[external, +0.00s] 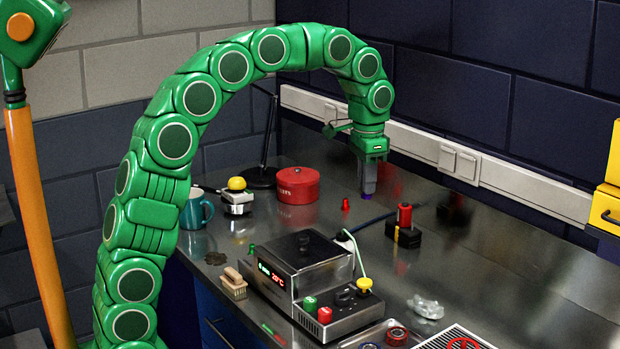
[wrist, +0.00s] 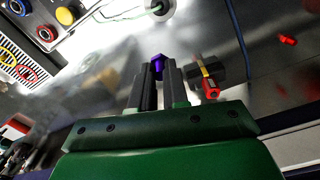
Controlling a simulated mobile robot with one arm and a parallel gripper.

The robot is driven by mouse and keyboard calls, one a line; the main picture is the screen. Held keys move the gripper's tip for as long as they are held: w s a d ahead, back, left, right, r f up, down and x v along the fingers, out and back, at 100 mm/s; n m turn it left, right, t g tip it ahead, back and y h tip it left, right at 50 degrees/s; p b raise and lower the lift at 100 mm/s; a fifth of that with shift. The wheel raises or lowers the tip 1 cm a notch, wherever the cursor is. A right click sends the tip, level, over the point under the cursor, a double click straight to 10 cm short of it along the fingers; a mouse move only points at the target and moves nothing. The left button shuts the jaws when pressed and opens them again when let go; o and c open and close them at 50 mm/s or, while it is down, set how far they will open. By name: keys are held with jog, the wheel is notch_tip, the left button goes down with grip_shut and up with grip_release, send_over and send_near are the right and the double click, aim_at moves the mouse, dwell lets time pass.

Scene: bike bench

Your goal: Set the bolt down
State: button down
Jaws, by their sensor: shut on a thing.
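The bolt (wrist: 157,66) is a small purple piece held between the fingertips in the wrist view. My gripper (wrist: 157,78) is shut on it. In the external view my gripper (external: 367,184) points down over the back part of the metal bench, and a bit of the purple bolt (external: 366,196) shows under the fingertips. I cannot tell the exact gap between the bolt and the bench top. Most of the bolt is hidden by the fingers.
A small red piece (external: 346,204) stands left of my gripper. A black block with a red cylinder (external: 404,216) is to the right. A red round tin (external: 297,185) and a soldering station (external: 303,265) are nearby. The bench top (external: 500,255) at right is clear.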

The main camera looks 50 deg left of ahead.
jog(key=s+d, duration=1)
jog(key=s, duration=0.5)
jog(key=w+f, duration=0.4)
jog(key=w+d+f, duration=0.1)
jog(key=w+f, duration=0.3)
jog(key=f, duration=0.1)
jog(key=w+d+f, duration=0.1)
jog(key=w+f, duration=0.2)
jog(key=f, duration=0.2)
jog(key=shift+w+d, duration=0.2)
jog(key=shift+w, duration=0.2)
jog(key=shift+w+d+f, duration=0.1)
jog(key=shift+w+f, duration=0.6)
jog(key=shift+f, duration=1.7)
jog(key=shift+f, duration=0.15)
